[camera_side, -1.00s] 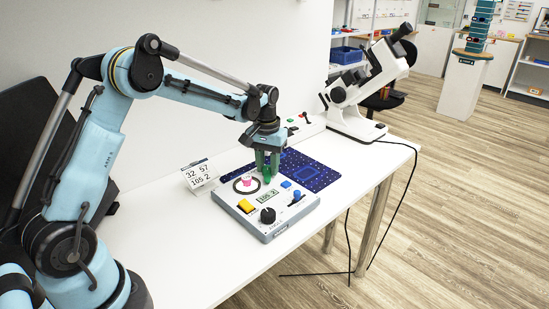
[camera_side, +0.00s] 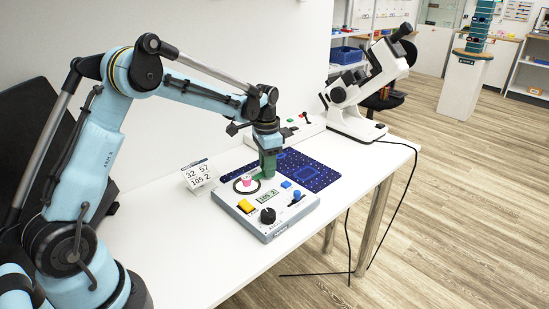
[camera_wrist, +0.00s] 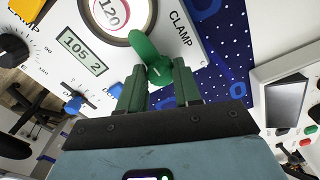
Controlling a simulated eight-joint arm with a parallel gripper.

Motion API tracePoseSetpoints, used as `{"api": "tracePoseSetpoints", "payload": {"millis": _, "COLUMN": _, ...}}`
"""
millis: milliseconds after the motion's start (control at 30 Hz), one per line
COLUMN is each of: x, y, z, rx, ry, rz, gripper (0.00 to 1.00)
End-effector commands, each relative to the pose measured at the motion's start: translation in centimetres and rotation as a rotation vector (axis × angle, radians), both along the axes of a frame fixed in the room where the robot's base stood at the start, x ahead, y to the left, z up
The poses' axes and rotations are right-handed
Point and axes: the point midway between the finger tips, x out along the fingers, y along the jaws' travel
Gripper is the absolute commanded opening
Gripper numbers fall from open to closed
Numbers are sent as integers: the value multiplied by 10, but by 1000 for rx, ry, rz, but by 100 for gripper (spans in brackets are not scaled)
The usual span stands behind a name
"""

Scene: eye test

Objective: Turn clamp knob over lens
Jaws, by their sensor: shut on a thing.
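A green clamp with a knob (camera_wrist: 160,74) stands on the grey-white device (camera_side: 275,226), beside the word CLAMP. My gripper (camera_side: 267,166) points down at it, and in the wrist view my gripper's green fingers (camera_wrist: 160,84) are shut on the knob from both sides. The clamp's short green arm (camera_wrist: 143,46) points toward the round lens (camera_wrist: 140,14), and its tip overlaps the dark rim in the wrist view. Whether it touches the glass I cannot tell. A pink piece marked 120 (camera_wrist: 109,13) shows inside the rim; it also shows in the side view (camera_side: 247,180).
The device carries a display (camera_side: 267,197) reading 105 2, a yellow button (camera_side: 246,206), a black dial (camera_side: 267,216) and blue controls. A number card (camera_side: 196,174) stands to the left.

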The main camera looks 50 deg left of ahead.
Motion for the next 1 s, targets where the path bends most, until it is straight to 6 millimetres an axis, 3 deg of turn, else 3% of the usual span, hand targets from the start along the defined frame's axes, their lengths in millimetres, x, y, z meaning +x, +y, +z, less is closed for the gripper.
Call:
{"api": "tracePoseSetpoints", "payload": {"millis": 700, "x": -2, "y": 1, "z": 0, "rx": 3, "ry": 6, "rz": -75, "gripper": 3}}
{"api": "tracePoseSetpoints", "payload": {"millis": 733, "x": -2, "y": 1, "z": 0, "rx": 3, "ry": 6, "rz": -75, "gripper": 38}}
{"api": "tracePoseSetpoints", "payload": {"millis": 800, "x": -2, "y": 1, "z": 0, "rx": 3, "ry": 6, "rz": -74, "gripper": 45}}
{"api": "tracePoseSetpoints", "payload": {"millis": 1000, "x": -1, "y": 0, "z": 0, "rx": 2, "ry": 3, "rz": -73, "gripper": 45}}
